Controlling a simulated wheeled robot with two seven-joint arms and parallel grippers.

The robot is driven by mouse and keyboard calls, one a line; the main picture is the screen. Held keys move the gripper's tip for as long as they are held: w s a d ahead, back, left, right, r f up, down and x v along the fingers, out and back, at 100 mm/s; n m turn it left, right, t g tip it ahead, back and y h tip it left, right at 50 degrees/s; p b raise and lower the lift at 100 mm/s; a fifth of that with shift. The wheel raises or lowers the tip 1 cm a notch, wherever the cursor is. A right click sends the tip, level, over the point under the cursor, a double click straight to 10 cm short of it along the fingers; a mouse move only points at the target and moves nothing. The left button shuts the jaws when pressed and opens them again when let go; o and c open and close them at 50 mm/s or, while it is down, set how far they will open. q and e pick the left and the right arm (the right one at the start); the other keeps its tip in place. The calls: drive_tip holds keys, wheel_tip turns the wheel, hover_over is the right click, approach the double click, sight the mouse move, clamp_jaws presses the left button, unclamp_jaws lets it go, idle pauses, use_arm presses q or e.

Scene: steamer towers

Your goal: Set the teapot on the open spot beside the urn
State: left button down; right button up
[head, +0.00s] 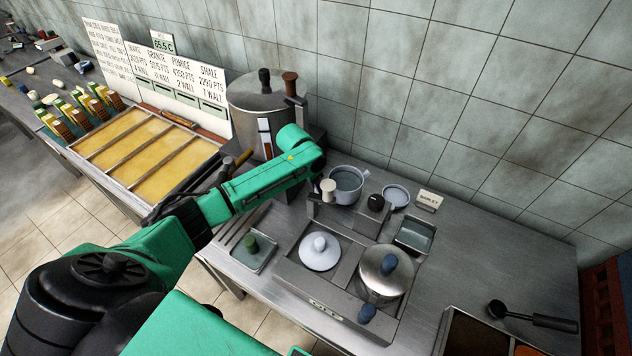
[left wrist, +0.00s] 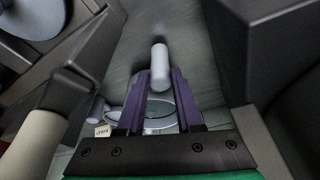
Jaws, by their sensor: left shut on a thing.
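The urn (head: 258,92) is a large lidded metal cylinder with a dark knob, standing against the wall. My left arm reaches in front of it and hides much of the counter there. My left gripper (left wrist: 160,88) has its purple fingers shut on a pale rounded grip (left wrist: 160,62). In the head view the fingers are hidden. Which vessel the grip belongs to is unclear, and I cannot pick out the teapot for certain. An open round grey pot (head: 348,182) stands right of my wrist. A silver lidded vessel (head: 384,280) with a blue knob sits farther forward. My right gripper is not seen.
A white lid (head: 320,258) sits beside the silver vessel. Levers with a cream knob (head: 328,188) and a black knob (head: 375,202) rise close to my wrist. A small cup (head: 396,194) and a label card (head: 428,200) stand behind.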

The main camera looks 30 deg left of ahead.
use_arm(q)
drive_tip(key=shift+f, duration=0.2)
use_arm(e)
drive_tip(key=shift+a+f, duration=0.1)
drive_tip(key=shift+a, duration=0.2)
use_arm(q)
drive_tip(key=shift+f, duration=0.45)
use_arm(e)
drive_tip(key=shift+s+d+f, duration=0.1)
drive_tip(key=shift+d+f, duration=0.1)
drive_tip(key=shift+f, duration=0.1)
use_arm(q)
drive_tip(key=c, duration=0.6)
unclamp_jaws()
drive_tip(key=shift+o, duration=0.5)
drive_tip(key=shift+s, duration=0.1)
drive_tip(key=b+v, duration=0.2)
drive_tip(key=v, duration=1.2)
drive_tip(key=shift+s+r+b, duration=0.15)
drive_tip(key=shift+r+b, duration=0.05)
drive_tip(key=shift+b, duration=0.2)
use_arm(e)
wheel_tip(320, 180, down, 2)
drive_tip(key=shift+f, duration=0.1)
use_arm(q)
drive_tip(key=shift+a, duration=0.1)
